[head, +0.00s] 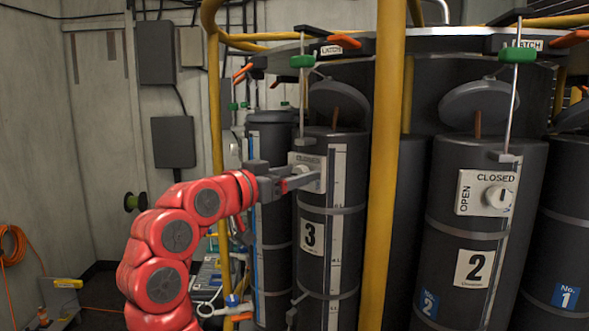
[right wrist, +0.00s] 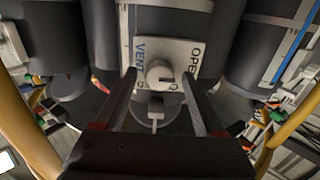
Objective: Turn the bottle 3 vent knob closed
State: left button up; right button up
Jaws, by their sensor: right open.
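Bottle 3 (head: 313,262) is a dark cylinder with a white "3" label, standing behind the yellow rails in the head view. Its vent plate (head: 318,183) is pale and partly covered by my right gripper (head: 290,182). In the right wrist view the vent plate (right wrist: 196,52) shows "VENT" and "OPEN", with more lettering partly hidden below. The jaws are open, with a gap on each side of the knob. My left gripper is out of view.
A yellow post (head: 383,165) stands just right of bottle 3, and another yellow rail (head: 215,120) rises behind my arm. Bottle 2 (head: 448,225), with its own vent plate (head: 466,193), stands further right. An orange hose (head: 13,245) hangs at far left.

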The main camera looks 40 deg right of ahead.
jog(key=shift+c, duration=0.2)
grip_shut()
dwell(0.3)
jog(key=m+b, duration=0.1)
jog(key=m, duration=0.7)
jog(key=m+b, duration=0.2)
jog(key=m, duration=0.7)
jog(key=shift+s+f+m, duration=0.15)
jog(key=shift+f+m, duration=0.05)
jog(key=shift+m, duration=0.4)
dwell(0.3)
